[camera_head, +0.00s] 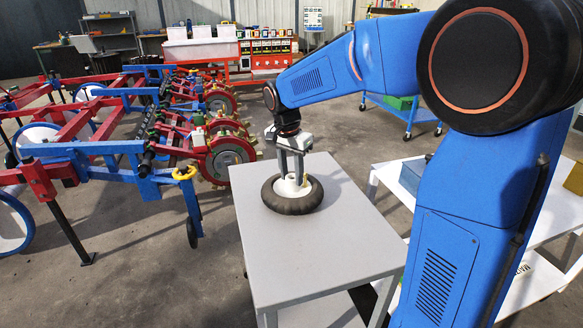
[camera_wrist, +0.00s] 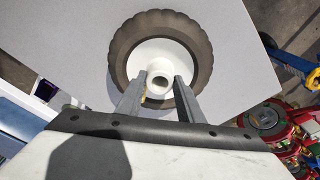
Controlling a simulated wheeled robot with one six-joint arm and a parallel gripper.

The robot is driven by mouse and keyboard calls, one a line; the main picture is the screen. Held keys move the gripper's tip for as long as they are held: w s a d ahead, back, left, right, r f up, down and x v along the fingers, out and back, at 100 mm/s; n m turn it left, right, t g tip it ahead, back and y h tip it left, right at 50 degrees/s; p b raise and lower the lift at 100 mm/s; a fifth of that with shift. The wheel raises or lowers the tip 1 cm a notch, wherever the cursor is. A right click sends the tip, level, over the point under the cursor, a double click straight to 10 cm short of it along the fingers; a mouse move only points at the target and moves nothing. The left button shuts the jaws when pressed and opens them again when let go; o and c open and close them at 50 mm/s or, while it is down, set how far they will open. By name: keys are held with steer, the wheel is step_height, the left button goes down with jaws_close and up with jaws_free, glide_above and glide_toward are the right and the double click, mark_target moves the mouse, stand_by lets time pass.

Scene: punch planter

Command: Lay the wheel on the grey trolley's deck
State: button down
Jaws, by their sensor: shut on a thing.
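The wheel (camera_head: 291,206), a dark tyre with a white disc and a central hub, lies flat at the far part of the grey trolley's deck (camera_head: 310,258). It looks level and within the deck edges; I cannot tell for sure whether it touches the surface. My gripper (camera_head: 291,179) points down over the wheel and is shut on its hub. In the wrist view the fingers (camera_wrist: 161,79) stand on either side of the white hub, with the wheel's tyre (camera_wrist: 195,45) around them and bare deck (camera_wrist: 65,45) beyond.
A red and blue farm implement (camera_head: 130,150) stands left of the trolley. A white table (camera_head: 552,225) with a blue box (camera_head: 411,177) is at the right, behind my arm. A blue cart (camera_head: 400,112) stands farther back. The deck's near part is clear.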

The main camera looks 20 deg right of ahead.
stand_by(0.3)
steer(key=c, duration=1.2)
jaws_free()
steer(key=shift+f, duration=0.1)
step_height(320, 180, up, 12)
steer(key=s+a, duration=0.1)
steer(key=s+d+f+n+t, duration=0.1)
steer(key=s+d+f+n, duration=0.1)
steer(key=s, duration=0.8)
steer(key=s+d+f+n+t, duration=0.1)
steer(key=s+d+f+n, duration=0.2)
steer(key=s, duration=0.7)
steer(key=s+d+f+n+t+y, duration=0.1)
steer(key=s+f+n, duration=0.4)
steer(key=s, duration=0.6)
steer(key=shift+d+f+t, duration=0.5)
steer(key=shift+d+f, duration=0.45)
